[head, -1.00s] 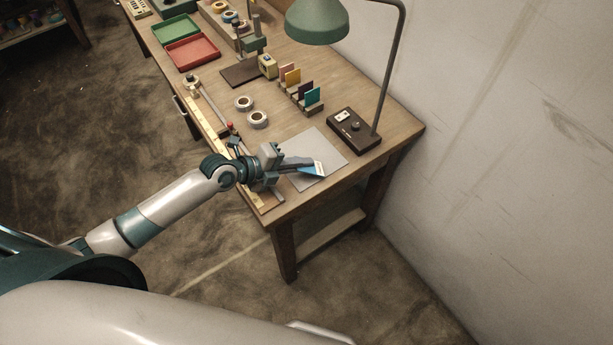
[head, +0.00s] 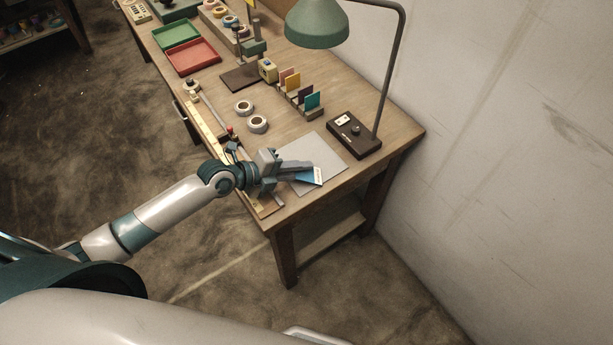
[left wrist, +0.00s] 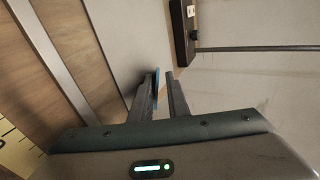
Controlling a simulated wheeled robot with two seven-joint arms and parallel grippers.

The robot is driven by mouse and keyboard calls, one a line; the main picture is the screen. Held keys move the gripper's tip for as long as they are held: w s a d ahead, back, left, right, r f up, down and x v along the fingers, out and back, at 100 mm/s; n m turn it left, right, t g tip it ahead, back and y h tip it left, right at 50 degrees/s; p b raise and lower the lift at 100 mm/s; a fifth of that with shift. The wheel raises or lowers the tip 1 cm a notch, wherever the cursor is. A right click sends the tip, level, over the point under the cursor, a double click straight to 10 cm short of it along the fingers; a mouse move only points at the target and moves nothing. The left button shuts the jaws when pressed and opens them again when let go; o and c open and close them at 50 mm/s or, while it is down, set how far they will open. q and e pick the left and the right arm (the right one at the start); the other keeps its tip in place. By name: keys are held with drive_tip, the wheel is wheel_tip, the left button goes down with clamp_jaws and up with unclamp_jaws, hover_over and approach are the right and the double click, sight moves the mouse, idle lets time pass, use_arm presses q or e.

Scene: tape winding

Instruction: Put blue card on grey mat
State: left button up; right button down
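The blue card (head: 309,176), with a white end strip, is at the near right part of the grey mat (head: 322,148). My left gripper (head: 306,168) is low over the mat, its fingers partly covering the card. In the left wrist view the two fingers (left wrist: 165,82) stand apart with a gap between them. There the card (left wrist: 156,79) shows only as a thin blue sliver beside the left finger. I cannot tell whether the card lies fully flat on the mat. My right gripper is not in view.
A dark lamp base (head: 354,134) stands right of the mat, its green shade (head: 317,25) overhead. A rack of coloured cards (head: 302,94) and two tape rolls (head: 258,124) are behind the mat. A ruler (head: 208,128) runs along the table's left edge.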

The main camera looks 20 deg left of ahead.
use_arm(q)
drive_tip(key=shift+p+v, duration=0.5)
drive_tip(key=shift+v, duration=3.25)
wheel_tip(320, 180, up, 7)
drive_tip(key=s+a+p, duration=0.1)
drive_tip(key=s+p, duration=0.1)
drive_tip(key=p, duration=0.2)
drive_tip(key=shift+a+r+p, duration=0.15)
drive_tip(key=shift+a+p, duration=0.25)
